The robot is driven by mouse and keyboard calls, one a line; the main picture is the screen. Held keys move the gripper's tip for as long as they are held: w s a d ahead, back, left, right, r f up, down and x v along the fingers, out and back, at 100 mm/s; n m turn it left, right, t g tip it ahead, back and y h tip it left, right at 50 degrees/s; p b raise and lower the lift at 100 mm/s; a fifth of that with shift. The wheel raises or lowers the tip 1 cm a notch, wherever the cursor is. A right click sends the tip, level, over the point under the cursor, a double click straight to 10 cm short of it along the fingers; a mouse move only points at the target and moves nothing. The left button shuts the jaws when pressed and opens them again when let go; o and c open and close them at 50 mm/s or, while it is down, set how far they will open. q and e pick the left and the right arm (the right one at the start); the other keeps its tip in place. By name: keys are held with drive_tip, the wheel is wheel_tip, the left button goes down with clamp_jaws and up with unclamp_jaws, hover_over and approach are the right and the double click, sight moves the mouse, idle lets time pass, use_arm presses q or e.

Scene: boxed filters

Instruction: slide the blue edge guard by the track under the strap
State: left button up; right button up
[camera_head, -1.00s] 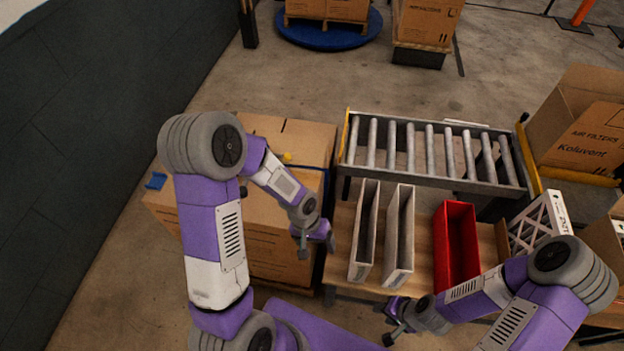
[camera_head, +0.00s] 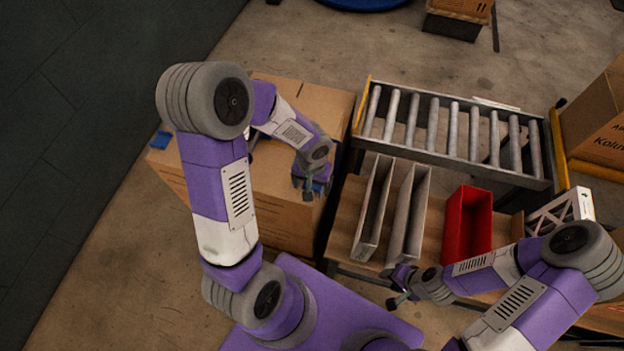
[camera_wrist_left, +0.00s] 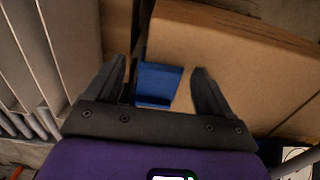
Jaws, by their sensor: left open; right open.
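A blue edge guard (camera_wrist_left: 158,83) sits on the cardboard box's (camera_head: 285,95) edge on the side by the roller track. My left gripper (camera_head: 312,188) is at that edge. In the left wrist view my left gripper (camera_wrist_left: 159,66) is open, with the guard between its spread fingers and no visible grip on it. A dark narrow band beside the guard may be the strap (camera_wrist_left: 141,35); I cannot tell whether the guard is under it. The head view mostly hides this guard behind the gripper. My right gripper (camera_head: 398,300) is open and empty near the bench's front edge.
Another blue guard (camera_head: 161,140) is on the box's left edge. The roller track (camera_head: 450,130) stands right of the box.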

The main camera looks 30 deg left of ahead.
use_arm(q)
drive_tip(key=shift+f, duration=0.1)
drive_tip(key=c, duration=1.1)
drive_tip(key=shift+o, duration=0.2)
drive_tip(key=shift+w+a+p, duration=0.25)
drive_tip(key=shift+w+p, duration=0.05)
drive_tip(key=shift+w, duration=0.7)
drive_tip(key=shift+w+a+p, duration=0.25)
drive_tip(key=shift+w+p, duration=0.05)
drive_tip(key=shift+w, duration=0.65)
drive_tip(key=shift+w+a+p, duration=0.25)
drive_tip(key=shift+w+p, duration=0.05)
drive_tip(key=shift+w, duration=0.7)
drive_tip(key=shift+w, duration=0.1)
drive_tip(key=shift+w+a+p, duration=0.2)
drive_tip(key=shift+w, duration=0.5)
drive_tip(key=shift+w+a+p, duration=0.15)
drive_tip(key=shift+w+a, duration=0.05)
drive_tip(key=shift+w, duration=0.5)
drive_tip(key=shift+w+a, duration=0.15)
drive_tip(key=shift+w, duration=0.55)
drive_tip(key=shift+w+a, duration=0.15)
drive_tip(key=shift+w, duration=0.55)
drive_tip(key=shift+w, duration=0.15)
drive_tip(key=shift+w+a+p, duration=0.25)
drive_tip(key=shift+w+p, duration=0.1)
drive_tip(key=shift+w, duration=0.45)
